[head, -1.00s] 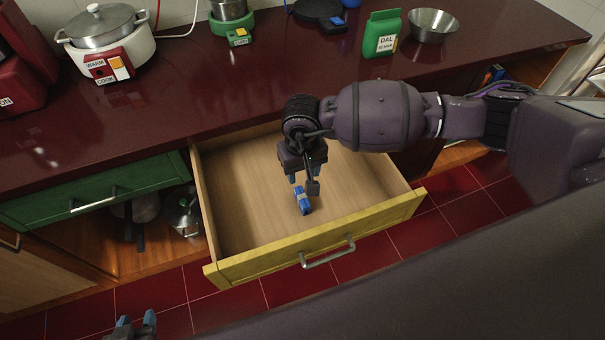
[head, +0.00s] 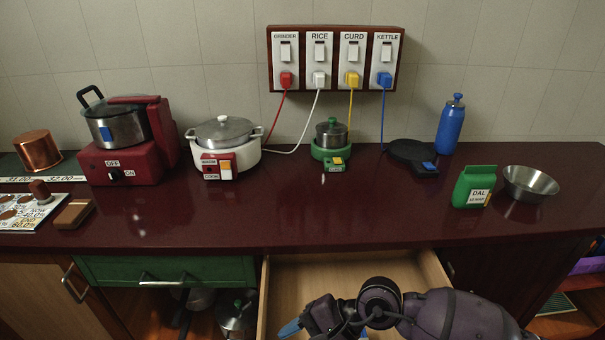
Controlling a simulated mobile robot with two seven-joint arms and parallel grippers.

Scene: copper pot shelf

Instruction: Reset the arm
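My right arm comes in from the right at the bottom, over the pulled-out drawer (head: 290,283). My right gripper (head: 327,331) is at the bottom edge of the head view and partly cut off. Its two blue fingertips show apart, one on each side of the dark gripper body, with nothing seen between them. The front of the drawer is out of view. The small blue item seen earlier on the drawer floor does not show now. My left gripper is not in view.
The dark red counter (head: 330,215) holds a red grinder (head: 125,165), a white rice cooker (head: 223,150), a small green pot (head: 331,145), a blue bottle (head: 450,125), a green DAL packet (head: 474,187) and a steel bowl (head: 530,184). The counter's middle front is clear. A green drawer (head: 165,270) is shut.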

